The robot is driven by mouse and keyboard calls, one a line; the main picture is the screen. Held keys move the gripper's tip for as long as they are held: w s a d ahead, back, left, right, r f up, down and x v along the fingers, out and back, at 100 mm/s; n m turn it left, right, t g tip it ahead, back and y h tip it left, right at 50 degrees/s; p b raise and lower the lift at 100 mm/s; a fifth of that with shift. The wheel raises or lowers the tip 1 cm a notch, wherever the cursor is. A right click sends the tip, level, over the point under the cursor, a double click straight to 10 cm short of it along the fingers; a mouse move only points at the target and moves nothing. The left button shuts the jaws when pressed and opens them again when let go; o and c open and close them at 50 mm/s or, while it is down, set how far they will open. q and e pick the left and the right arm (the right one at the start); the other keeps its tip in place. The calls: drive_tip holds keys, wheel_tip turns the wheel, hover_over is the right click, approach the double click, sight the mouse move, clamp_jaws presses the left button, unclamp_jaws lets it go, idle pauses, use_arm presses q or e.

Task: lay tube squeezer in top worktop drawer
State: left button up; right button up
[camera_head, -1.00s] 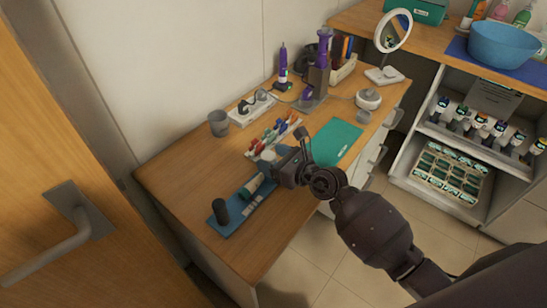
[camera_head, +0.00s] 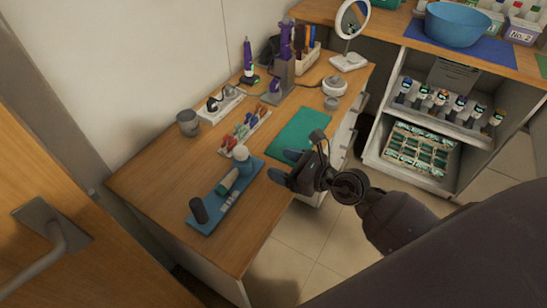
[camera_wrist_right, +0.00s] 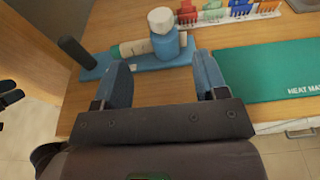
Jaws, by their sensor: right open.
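My right gripper (camera_head: 285,166) is open and empty beside the front edge of the wooden worktop. In the right wrist view, its two blue fingers (camera_wrist_right: 162,72) are spread, with a bottle and tube beyond them. I cannot single out the tube squeezer with certainty. A blue tray (camera_head: 212,217) on the worktop carries a black cylinder (camera_head: 199,210), a green-and-white tube (camera_head: 228,182) and a blue bottle with a white cap (camera_head: 243,158). White drawer fronts (camera_head: 344,134) with handles are under the worktop, partly hidden by my right arm.
A green heat mat (camera_head: 300,131) lies right of the tray. Behind are colored clips (camera_head: 243,132), a grey cup (camera_head: 188,122), a power strip (camera_head: 222,103) and a white round pot (camera_head: 334,86). The worktop's front left is bare. Open shelves (camera_head: 430,130) stand at right.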

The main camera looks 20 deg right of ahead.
drive_tip(key=shift+s+d, duration=0.1)
drive_tip(key=shift+s, duration=0.05)
drive_tip(key=s+d+f+n+h, duration=0.1)
drive_tip(key=s+f+n+h, duration=0.2)
drive_tip(key=n, duration=0.7)
drive_tip(key=s+d+f+n+g+h, duration=0.1)
drive_tip(key=s+d+f+n+h, duration=0.1)
drive_tip(key=s+f+n, duration=0.4)
drive_tip(key=s+d+f+n+g+h, duration=0.1)
drive_tip(key=s+f+n, duration=0.4)
drive_tip(key=n, duration=0.9)
drive_tip(key=s+d+h, duration=0.1)
drive_tip(key=s+h, duration=0.1)
drive_tip(key=s, duration=0.1)
drive_tip(key=shift+s+f+h, duration=0.2)
drive_tip(key=shift+f+h, duration=0.1)
drive_tip(key=shift+c, duration=0.4)
